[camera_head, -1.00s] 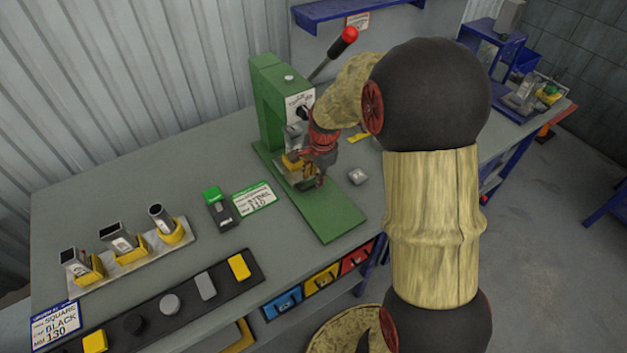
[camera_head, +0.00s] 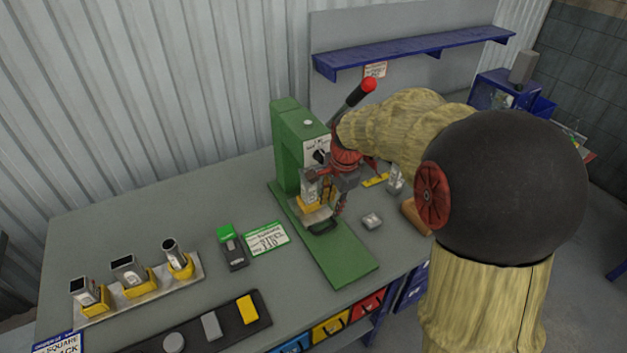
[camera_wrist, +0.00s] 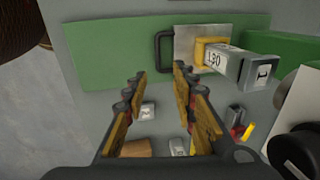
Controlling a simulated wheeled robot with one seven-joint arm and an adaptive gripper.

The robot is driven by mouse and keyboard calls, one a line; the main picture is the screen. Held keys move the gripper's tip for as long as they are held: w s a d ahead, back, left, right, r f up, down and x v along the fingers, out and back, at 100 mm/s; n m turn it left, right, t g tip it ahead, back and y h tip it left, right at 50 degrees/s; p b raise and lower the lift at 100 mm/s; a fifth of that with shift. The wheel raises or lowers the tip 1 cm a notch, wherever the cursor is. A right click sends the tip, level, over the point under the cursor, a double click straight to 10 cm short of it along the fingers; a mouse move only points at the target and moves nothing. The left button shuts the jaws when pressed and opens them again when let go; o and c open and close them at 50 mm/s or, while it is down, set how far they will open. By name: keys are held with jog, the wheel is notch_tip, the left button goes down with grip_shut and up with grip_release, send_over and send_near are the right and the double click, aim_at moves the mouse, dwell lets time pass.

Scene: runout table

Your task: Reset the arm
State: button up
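My gripper (camera_wrist: 160,80) shows in the wrist view with its two fingers apart and nothing between them. In the head view my gripper (camera_head: 340,200) is beside the green press (camera_head: 300,140), partly hidden by my own wrist. In the wrist view it hangs over the table in front of the press's green base (camera_wrist: 110,55). A metal plate with a black handle (camera_wrist: 163,50) and a yellow holder (camera_wrist: 205,47) sits on that base. My arm runs from the right of the head view.
A rack (camera_head: 145,292) of several tube pieces in yellow holders stands at left. A black strip (camera_head: 190,335) with caps lies in front. A small metal block (camera_head: 371,221) lies right of the press base. A blue shelf (camera_head: 410,52) hangs behind. The press lever (camera_head: 352,97) sticks up near my arm.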

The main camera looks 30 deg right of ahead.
jog(key=s+a+r+n+t, duration=0.1)
jog(key=s+a+r+n, duration=0.5)
jog(key=s, duration=0.5)
jog(key=s+a+r+n+t, duration=0.2)
jog(key=s+a+r+n, duration=0.4)
jog(key=s+a+n, duration=0.2)
jog(key=s+n, duration=0.2)
jog(key=n, duration=0.1)
jog(key=shift+s+a+n, duration=0.3)
jog(key=shift+s, duration=0.1)
